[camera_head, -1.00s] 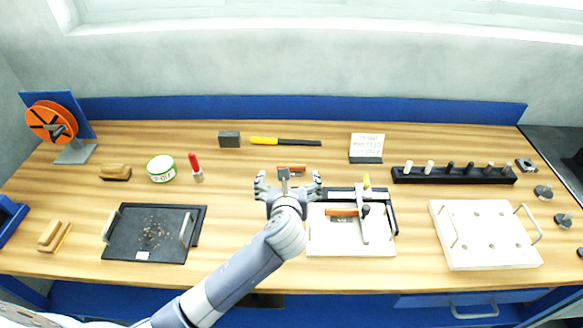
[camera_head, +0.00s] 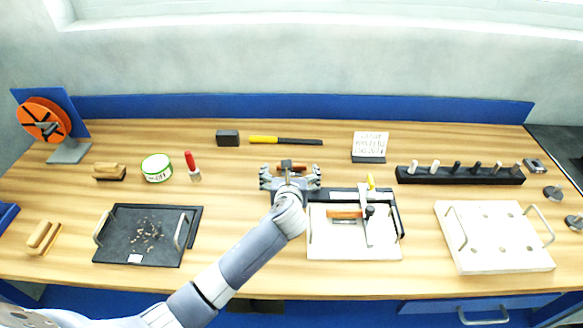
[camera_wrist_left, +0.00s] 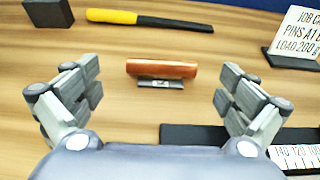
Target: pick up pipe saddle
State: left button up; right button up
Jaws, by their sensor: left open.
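The likely pipe saddle, a copper-brown rounded bar on a small grey base, lies on the wooden bench; it shows in the wrist view (camera_wrist_left: 161,70) and in the head view (camera_head: 291,166), partly hidden by my gripper. My left gripper (camera_head: 290,173) is open and empty, its fingers spread on either side of the piece. In the wrist view the fingers (camera_wrist_left: 160,88) stand left and right of it, apart from it, with the piece roughly centred between them. My right gripper is not in view.
A yellow-handled black tool (camera_head: 285,141) and a dark block (camera_head: 228,138) lie behind. A sign (camera_head: 370,146) stands behind right. A white fixture (camera_head: 355,247) with a black frame and an orange-brown bar is close at front right. A black tray (camera_head: 140,238) sits left.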

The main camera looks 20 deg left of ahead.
aim_at(291, 173)
pick_arm(q)
jog(key=shift+x, duration=2.1)
jog(key=shift+d+r, duration=0.1)
jog(key=shift+r, duration=0.05)
jog(key=c, duration=1.3)
